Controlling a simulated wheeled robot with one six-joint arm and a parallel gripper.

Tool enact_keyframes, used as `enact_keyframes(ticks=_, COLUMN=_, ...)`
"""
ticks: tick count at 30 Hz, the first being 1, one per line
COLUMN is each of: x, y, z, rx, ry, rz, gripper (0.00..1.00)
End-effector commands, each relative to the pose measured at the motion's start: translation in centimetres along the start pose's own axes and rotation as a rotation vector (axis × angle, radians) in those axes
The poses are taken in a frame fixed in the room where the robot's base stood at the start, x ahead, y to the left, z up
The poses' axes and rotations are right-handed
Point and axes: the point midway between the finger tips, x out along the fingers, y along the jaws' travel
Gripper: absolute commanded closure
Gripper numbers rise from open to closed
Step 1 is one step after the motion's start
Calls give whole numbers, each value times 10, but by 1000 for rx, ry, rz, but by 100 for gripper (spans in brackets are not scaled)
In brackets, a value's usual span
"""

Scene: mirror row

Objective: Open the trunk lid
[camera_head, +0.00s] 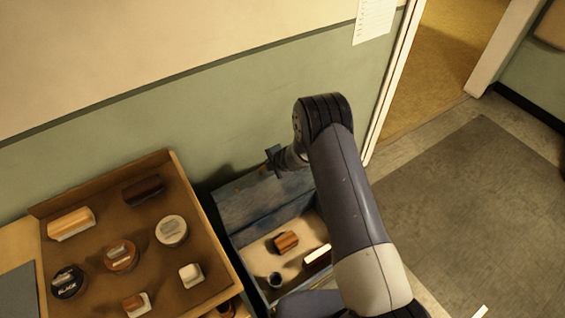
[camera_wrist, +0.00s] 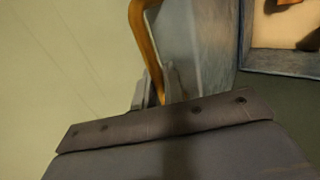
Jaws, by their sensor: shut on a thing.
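The trunk (camera_head: 243,266) is a blue, worn wooden box standing open below the green wall. Its blue lid (camera_head: 258,202) is raised and tilted back toward the wall; in the wrist view the lid (camera_wrist: 212,45) rises beside my gripper. A curved orange-brown handle (camera_wrist: 142,40) runs along the lid in the wrist view. My gripper (camera_head: 276,158) is at the lid's upper edge. In the wrist view my gripper (camera_wrist: 156,90) is shut on the handle, with the grasp partly hidden by my wrist.
Inside the trunk lie a brown block (camera_head: 286,242), a white-topped dark brush (camera_head: 318,256) and a small dark cup (camera_head: 275,279). A brown tray (camera_head: 205,207) with several brushes and tins stands left. Open floor (camera_head: 470,200) and a doorway lie right.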

Motion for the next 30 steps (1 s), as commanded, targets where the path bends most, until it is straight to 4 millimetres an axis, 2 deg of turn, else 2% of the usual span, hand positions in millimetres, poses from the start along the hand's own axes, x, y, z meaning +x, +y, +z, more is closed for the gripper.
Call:
enact_keyframes(ticks=6, x=6, y=9, z=-7, rx=-3, ry=0, rz=0, gripper=100)
enact_keyframes(ticks=19, x=7, y=10, z=-7, rx=-1, ry=-1, rz=0, gripper=100)
enact_keyframes(ticks=20, x=7, y=9, z=-7, rx=-1, ry=-1, rz=0, gripper=87)
enact_keyframes(ticks=24, x=7, y=9, z=-7, rx=-1, ry=-1, rz=0, gripper=75)
enact_keyframes(ticks=30, x=7, y=9, z=-8, rx=0, ry=0, rz=0, gripper=75)
